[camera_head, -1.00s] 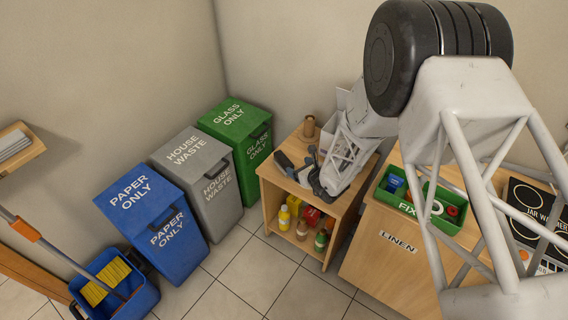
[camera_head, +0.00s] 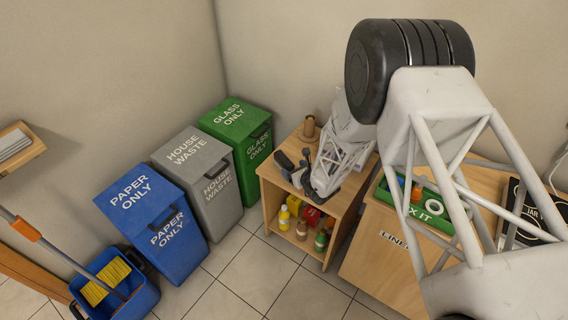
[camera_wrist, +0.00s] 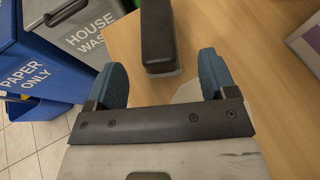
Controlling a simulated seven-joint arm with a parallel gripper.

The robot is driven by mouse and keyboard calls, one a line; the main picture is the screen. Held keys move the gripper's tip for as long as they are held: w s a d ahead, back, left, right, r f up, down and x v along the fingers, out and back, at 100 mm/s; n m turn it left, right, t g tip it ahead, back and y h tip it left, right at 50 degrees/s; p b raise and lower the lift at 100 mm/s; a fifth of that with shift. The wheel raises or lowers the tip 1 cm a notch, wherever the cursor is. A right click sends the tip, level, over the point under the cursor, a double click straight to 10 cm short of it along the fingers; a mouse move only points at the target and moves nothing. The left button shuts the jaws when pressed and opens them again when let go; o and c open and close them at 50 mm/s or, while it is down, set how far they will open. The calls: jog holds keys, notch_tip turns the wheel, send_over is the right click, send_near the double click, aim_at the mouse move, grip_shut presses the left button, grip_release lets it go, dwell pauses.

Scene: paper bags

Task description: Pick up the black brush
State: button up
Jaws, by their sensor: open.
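The black brush (camera_wrist: 157,35) lies on the wooden top of the small open cabinet. In the wrist view it is a long dark block running up from between my fingertips, with a grey strip at its near end. In the head view the brush (camera_head: 284,160) shows as a dark shape near the cabinet's left edge, just left of my gripper (camera_head: 304,172). In the wrist view my gripper (camera_wrist: 163,75) has its two blue fingers spread wide, one on each side of the brush's near end. Nothing is held. I cannot tell the height of the fingertips above the top.
A brown jar (camera_head: 309,127) stands at the back of the cabinet top (camera_head: 278,176). Several bottles fill the shelf below. Blue (camera_head: 155,208), grey (camera_head: 200,172) and green (camera_head: 238,140) bins stand to the left. A green box (camera_head: 431,216) sits on the right cabinet.

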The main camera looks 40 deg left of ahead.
aim_at(288, 162)
jog(key=shift+a, duration=0.1)
dwell(0.3)
jog(key=shift+f+x, duration=0.25)
jog(key=shift+x, duration=2.35)
jog(key=c, duration=1.1)
jog(key=shift+r, duration=0.2)
jog(key=shift+r, duration=1.75)
jog(key=s+d+r, duration=0.1)
jog(key=s+d, duration=1)
jog(key=shift+d, duration=0.35)
